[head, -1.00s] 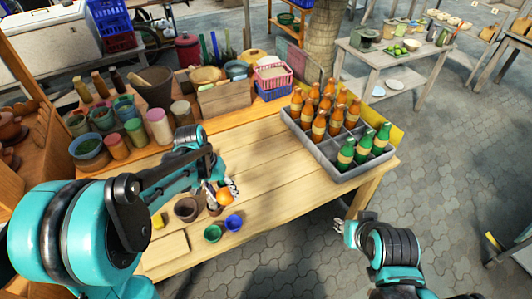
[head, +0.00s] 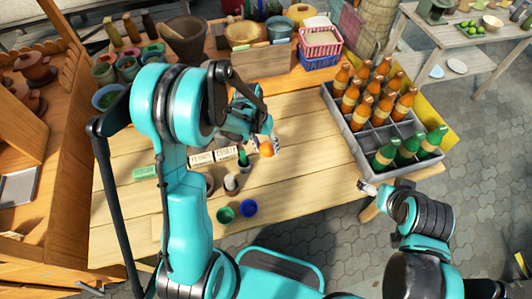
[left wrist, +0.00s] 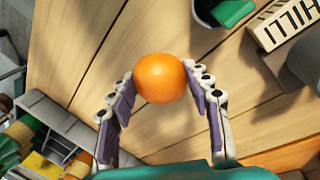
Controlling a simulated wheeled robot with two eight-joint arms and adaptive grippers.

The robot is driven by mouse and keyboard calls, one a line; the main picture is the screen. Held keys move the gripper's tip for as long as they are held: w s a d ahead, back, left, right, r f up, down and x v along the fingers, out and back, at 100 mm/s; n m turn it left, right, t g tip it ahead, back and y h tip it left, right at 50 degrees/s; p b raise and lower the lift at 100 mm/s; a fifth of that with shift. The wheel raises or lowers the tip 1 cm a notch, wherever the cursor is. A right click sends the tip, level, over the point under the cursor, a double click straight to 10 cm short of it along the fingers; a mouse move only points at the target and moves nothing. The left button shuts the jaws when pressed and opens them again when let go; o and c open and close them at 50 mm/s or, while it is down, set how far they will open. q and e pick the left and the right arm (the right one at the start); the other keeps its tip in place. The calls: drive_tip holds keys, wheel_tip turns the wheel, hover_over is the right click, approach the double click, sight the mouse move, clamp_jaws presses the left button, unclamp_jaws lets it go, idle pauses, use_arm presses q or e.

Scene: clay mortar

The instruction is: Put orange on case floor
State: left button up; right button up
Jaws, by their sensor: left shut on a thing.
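The orange (head: 266,149) is held between the fingers of my left gripper (head: 270,143), over the wooden table. The left wrist view shows the orange (left wrist: 160,78) between the two fingertips, with bare planks behind it. The grey case (head: 372,172) stands at the table's right side, to the right of the orange and apart from it. It holds several orange bottles (head: 362,112) and green bottles (head: 408,150); the bottles hide much of its floor. My right gripper (head: 366,187) is near the case's front corner, and its finger opening is too small to tell.
Small lettered boxes (head: 228,154) lie left of the orange. A pink basket (head: 321,42) and bowls stand at the back. Bare planks lie between the orange and the case.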

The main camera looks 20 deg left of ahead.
sight(266, 152)
use_arm(q)
drive_tip(key=shift+w+a+f, duration=0.3)
drive_tip(key=shift+w+f, duration=0.1)
drive_tip(key=shift+w, duration=0.05)
drive_tip(key=b+x, duration=0.1)
drive_tip(key=x, duration=0.1)
drive_tip(key=a+x, duration=0.1)
drive_tip(key=shift+d+f+b, duration=0.2)
drive_tip(key=shift+f+b, duration=0.15)
drive_tip(key=shift+f, duration=0.15)
drive_tip(key=shift+r, duration=0.1)
drive_tip(key=shift+s, duration=0.1)
drive_tip(key=o, duration=1.2)
